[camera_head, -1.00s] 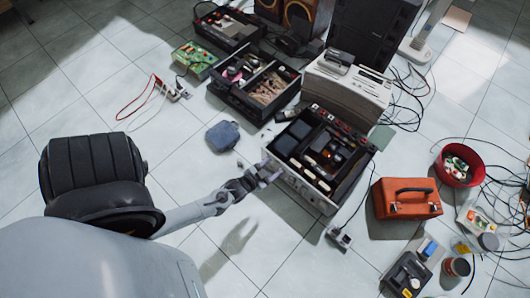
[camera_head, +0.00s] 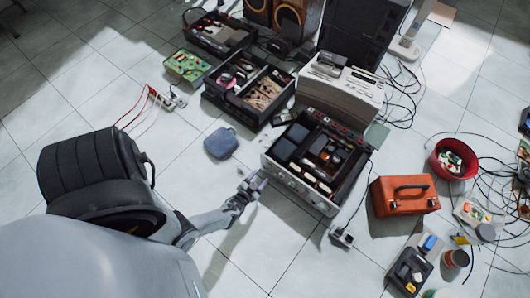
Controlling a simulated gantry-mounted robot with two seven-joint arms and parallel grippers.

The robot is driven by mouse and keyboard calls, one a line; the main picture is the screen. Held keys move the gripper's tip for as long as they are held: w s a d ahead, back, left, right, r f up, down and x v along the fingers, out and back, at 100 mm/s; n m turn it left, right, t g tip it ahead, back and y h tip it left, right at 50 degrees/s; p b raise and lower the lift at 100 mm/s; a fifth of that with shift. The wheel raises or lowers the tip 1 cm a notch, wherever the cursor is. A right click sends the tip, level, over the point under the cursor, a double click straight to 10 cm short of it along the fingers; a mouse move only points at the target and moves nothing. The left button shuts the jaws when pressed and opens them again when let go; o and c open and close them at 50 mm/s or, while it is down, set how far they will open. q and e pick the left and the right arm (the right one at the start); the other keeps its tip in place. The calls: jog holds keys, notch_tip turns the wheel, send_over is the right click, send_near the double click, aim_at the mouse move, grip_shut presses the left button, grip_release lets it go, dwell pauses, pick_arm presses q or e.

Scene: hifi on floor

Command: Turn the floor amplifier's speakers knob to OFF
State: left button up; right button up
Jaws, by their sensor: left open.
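The floor amplifier (camera_head: 300,188) sits on the tiles near the middle, its top open and its inner parts showing. Its silver front panel with small knobs faces the lower left. The speakers knob is too small to tell apart, and its setting cannot be read. My left gripper (camera_head: 256,181) is open and empty, just left of the front panel's left end, with a small gap seeming to lie between them. My right gripper is not in view.
A blue-grey pouch (camera_head: 221,143) lies left of the amplifier. A beige device (camera_head: 340,88) stands behind it. An orange toolbox (camera_head: 404,196) and a red bowl (camera_head: 453,159) are to the right, among loose cables. The floor in front of the amplifier is mostly clear.

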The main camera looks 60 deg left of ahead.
aim_at(268, 166)
pick_arm(q)
jog(key=b+x, duration=0.3)
jog(key=x, duration=0.3)
jog(key=shift+w+a, duration=0.15)
jog(key=c, duration=1)
jog(key=shift+c, duration=0.2)
